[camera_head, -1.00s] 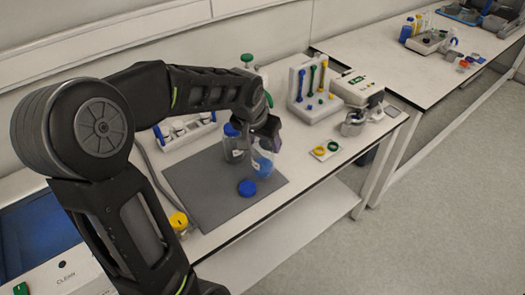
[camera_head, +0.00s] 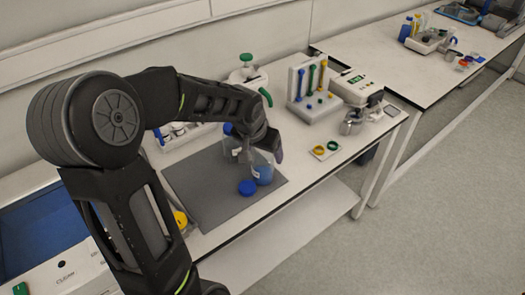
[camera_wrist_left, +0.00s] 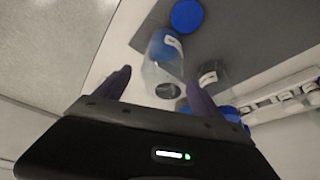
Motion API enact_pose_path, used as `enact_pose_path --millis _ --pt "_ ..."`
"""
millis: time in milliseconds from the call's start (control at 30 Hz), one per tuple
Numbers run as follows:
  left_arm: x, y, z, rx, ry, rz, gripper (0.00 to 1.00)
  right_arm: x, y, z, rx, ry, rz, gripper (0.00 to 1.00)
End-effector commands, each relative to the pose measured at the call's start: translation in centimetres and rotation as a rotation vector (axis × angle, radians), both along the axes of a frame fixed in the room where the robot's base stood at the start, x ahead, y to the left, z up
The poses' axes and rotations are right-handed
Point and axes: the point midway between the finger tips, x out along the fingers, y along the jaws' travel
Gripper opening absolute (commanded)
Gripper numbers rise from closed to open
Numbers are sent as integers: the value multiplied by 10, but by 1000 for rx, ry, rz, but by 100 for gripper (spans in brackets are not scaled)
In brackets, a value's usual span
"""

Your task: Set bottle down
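An uncapped clear bottle with blue liquid (camera_head: 263,174) stands upright on the grey mat (camera_head: 205,198), near its right edge. In the left wrist view the bottle (camera_wrist_left: 163,58) has a white label, and its open mouth points toward my gripper. My left gripper (camera_head: 268,152) is at the bottle's top. Its fingers (camera_wrist_left: 158,82) are spread on either side of the neck, with gaps showing. A loose blue cap (camera_head: 247,188) lies on the mat beside the bottle; it also shows in the left wrist view (camera_wrist_left: 187,15). My right gripper is not in view.
A second bottle with a blue cap (camera_head: 229,129) stands close behind, partly hidden by my arm. A white rack with coloured sticks (camera_head: 314,95) and yellow and green rings (camera_head: 326,149) are to the right. The mat's front left part is clear.

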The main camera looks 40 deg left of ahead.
Motion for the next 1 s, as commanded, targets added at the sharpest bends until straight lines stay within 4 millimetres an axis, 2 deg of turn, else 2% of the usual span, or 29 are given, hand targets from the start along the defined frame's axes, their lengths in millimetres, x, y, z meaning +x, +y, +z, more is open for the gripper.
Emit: enact_pose_path --millis 267,433,567,800,1000 --pt "0 0 1 0 0 0 81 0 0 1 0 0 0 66" --pt "-2 0 9 1 -3 0 81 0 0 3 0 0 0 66" --pt "-8 -1 27 2 -6 1 81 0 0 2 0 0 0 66" --pt "-27 -5 74 2 -7 1 81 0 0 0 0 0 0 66" --pt "-41 -7 104 1 -3 0 81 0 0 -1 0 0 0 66"
